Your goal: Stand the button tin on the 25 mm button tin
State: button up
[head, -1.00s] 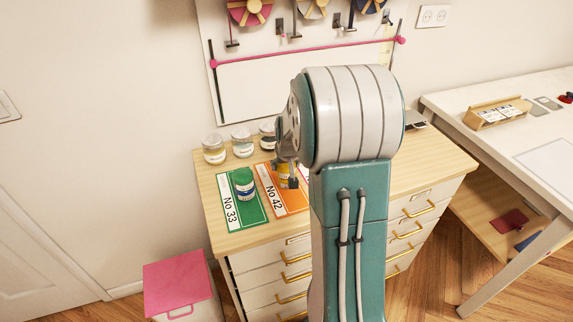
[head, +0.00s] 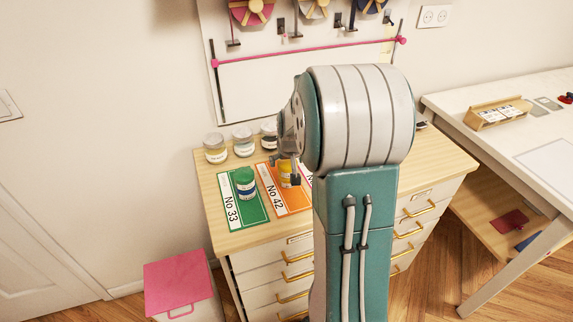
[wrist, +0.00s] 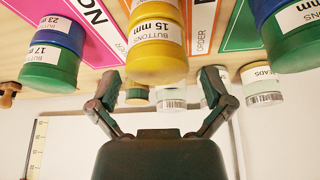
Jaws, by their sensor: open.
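The wrist view is upside down. A yellow tin (wrist: 158,52) labelled 15 mm stands on the orange No 42 mat (head: 290,203); more yellow and another label show beneath it. It also shows in the head view (head: 286,168), partly behind my gripper. My gripper (wrist: 160,88) is open and empty, its fingers apart just above and behind the yellow tin's top. A green-over-blue stack (head: 245,183) stands on the green No 33 mat (head: 251,211); its label number is not readable. On the pink mat, a green 17 mm tin (wrist: 48,74) sits on a blue 23 mm tin (wrist: 62,34).
Several lidded jars (head: 243,141) stand along the back of the drawer cabinet (head: 215,180). A board with a pink rail (head: 310,48) is behind it. A white table (head: 505,150) is at right, and a pink-lidded bin (head: 178,280) at front left.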

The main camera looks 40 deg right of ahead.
jog(key=v, duration=1)
jog(key=s+a+r+n, duration=0.1)
jog(key=s+a+r, duration=0.25)
jog(key=a, duration=0.35)
jog(key=s+a+r+n, duration=0.1)
jog(key=s+a+r, duration=0.1)
jog(key=s+a, duration=0.3)
jog(key=s+a+n+t+y, duration=0.1)
jog(key=s+a+n, duration=0.1)
jog(key=s+a, duration=0.7)
jog(key=shift+s+a+n+y, duration=0.25)
jog(key=shift+s+n+y, duration=0.15)
jog(key=shift+s, duration=0.65)
